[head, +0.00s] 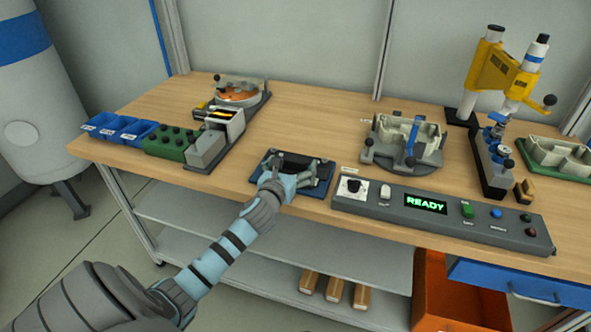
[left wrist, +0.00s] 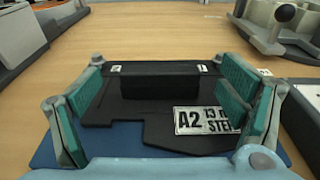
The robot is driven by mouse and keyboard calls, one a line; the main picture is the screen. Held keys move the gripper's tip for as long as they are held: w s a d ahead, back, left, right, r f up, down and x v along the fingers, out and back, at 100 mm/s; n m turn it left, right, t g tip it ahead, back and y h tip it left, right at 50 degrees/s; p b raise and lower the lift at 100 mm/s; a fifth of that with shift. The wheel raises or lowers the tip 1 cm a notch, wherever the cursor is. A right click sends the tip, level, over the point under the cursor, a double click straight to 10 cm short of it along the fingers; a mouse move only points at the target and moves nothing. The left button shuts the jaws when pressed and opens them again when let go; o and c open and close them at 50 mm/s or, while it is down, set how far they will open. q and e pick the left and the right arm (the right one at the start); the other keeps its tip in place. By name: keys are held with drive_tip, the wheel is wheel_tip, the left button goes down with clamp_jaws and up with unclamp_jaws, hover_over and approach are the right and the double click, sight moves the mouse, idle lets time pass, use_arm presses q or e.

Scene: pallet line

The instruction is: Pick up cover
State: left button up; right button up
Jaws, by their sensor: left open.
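A black cover (left wrist: 155,115) lies flat on a blue tray (head: 313,192) at the front middle of the bench. It is a flat plate with a raised block, and a label reading "A2" lies on its right side in the left wrist view. My left gripper (head: 294,170) is over the tray from the front. In the left wrist view my left gripper (left wrist: 168,98) is open, with one green-padded finger on each side of the cover. I see no grip on the cover. In the head view the gripper hides part of the cover. My right gripper is not in view.
A control panel (head: 460,219) showing READY stands just right of the tray. A clamping fixture (head: 385,150) is behind it. Blue bins (head: 118,131) and a green rack (head: 165,142) stand to the left. A yellow press (head: 495,72) stands at the back right. Bare bench lies behind the tray.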

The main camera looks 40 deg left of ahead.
use_arm(q)
drive_tip(key=shift+w+a+f, duration=0.15)
drive_tip(key=shift+w, duration=0.25)
drive_tip(key=shift+s, duration=0.1)
drive_tip(key=c, duration=1.3)
